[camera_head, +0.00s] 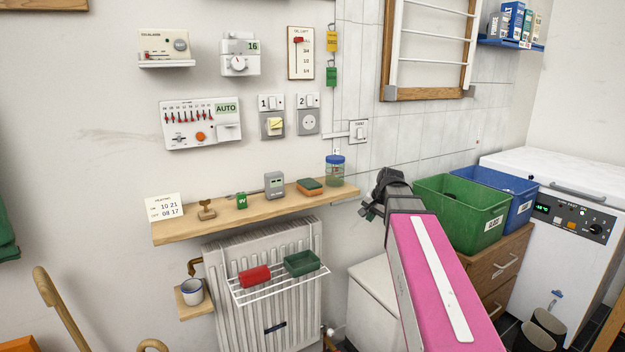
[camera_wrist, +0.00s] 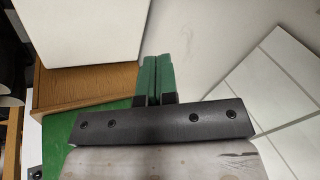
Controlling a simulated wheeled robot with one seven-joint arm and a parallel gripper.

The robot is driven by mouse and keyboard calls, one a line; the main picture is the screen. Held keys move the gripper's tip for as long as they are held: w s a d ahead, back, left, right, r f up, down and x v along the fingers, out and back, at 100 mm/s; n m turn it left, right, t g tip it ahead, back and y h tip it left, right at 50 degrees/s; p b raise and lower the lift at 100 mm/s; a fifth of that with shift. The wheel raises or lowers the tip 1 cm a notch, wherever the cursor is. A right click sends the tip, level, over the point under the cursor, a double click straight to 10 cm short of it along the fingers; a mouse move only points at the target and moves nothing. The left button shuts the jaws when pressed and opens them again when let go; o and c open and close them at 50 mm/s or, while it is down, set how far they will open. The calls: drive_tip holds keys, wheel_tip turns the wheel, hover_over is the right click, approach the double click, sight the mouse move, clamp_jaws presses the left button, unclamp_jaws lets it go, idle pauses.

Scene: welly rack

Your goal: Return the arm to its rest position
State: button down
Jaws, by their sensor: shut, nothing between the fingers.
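My arm, pink with a white stripe, reaches up from the bottom right of the head view to its dark wrist. My gripper (camera_head: 369,211) is at the arm's far end, in front of the wall, just right of the wooden shelf's end. In the wrist view the two green fingers of my gripper (camera_wrist: 155,62) lie side by side, shut, with nothing between them. The fingertips are too small to make out in the head view.
A green crate (camera_head: 462,212) and a blue crate (camera_head: 522,208) stand on a wooden drawer unit (camera_head: 492,262), close right of my wrist. The wooden shelf (camera_head: 245,222) holds a jar (camera_head: 335,171) and small items. A radiator (camera_head: 262,265) hangs below. A white freezer (camera_head: 570,225) stands right.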

drive_tip(key=s+a+f+n+g+h, duration=0.1)
drive_tip(key=s+f+n+g, duration=0.1)
drive_tip(key=s+f, duration=0.7)
drive_tip(key=s+f+n+g+h, duration=0.1)
drive_tip(key=s+f+n, duration=0.3)
drive_tip(key=s+f, duration=0.5)
wheel_tip(320, 180, down, 6)
drive_tip(key=shift+a+f+g, duration=0.25)
drive_tip(key=shift+a+g, duration=0.15)
drive_tip(key=shift+g, duration=0.2)
drive_tip(key=shift+s, duration=0.1)
